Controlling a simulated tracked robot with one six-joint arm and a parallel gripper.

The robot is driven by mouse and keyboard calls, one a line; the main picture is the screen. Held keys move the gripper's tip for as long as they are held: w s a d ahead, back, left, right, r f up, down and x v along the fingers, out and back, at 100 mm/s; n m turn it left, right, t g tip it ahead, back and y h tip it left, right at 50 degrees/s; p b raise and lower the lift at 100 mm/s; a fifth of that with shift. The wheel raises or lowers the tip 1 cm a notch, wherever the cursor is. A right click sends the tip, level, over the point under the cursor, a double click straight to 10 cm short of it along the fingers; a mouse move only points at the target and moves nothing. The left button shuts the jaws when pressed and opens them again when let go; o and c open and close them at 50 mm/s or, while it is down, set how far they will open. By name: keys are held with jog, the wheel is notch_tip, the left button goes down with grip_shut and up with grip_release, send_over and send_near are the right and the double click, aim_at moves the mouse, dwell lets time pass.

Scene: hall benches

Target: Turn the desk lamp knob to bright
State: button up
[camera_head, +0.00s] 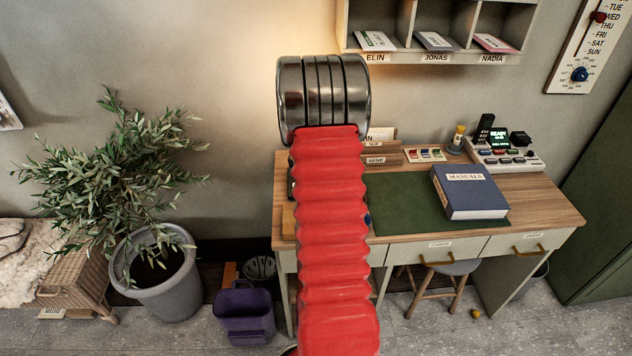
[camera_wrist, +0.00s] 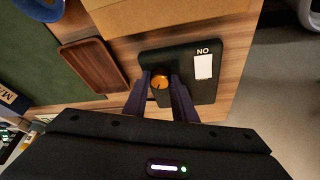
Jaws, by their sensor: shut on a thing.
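In the wrist view a black box-like base (camera_wrist: 203,93), seemingly the desk lamp's, lies on the wooden desk top. It bears a white label (camera_wrist: 203,67) with the letters "NO" beside it. A round orange-brass knob (camera_wrist: 159,81) sits at its left side. My gripper (camera_wrist: 160,87) has its two dark fingers on either side of the knob and is shut on it. The knob's pointer and any dial marks cannot be made out. In the head view my red arm hides the lamp and gripper; a warm glow shows on the wall.
The desk (camera_head: 545,195) carries a blue manuals book (camera_head: 468,192), a green mat (camera_head: 400,215) and a console (camera_head: 505,155). A brown wooden tray (camera_wrist: 92,66) and a cardboard-coloured box (camera_wrist: 165,12) lie near the base. A potted plant (camera_head: 160,285) and purple bin (camera_head: 243,312) stand left.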

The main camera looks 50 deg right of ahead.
jog(key=shift+w+m+g, duration=0.1)
jog(key=shift+m+g, duration=0.5)
jog(key=shift+m, duration=0.9)
jog(key=shift+w+m+g, duration=0.1)
jog(key=shift+m+g, duration=0.5)
jog(key=shift+m, duration=0.9)
jog(key=o, duration=1)
jog(key=shift+o, duration=0.2)
jog(key=v, duration=1.3)
jog(key=shift+a+r, duration=0.15)
jog(key=shift+r, duration=0.15)
jog(key=shift+w, duration=0.1)
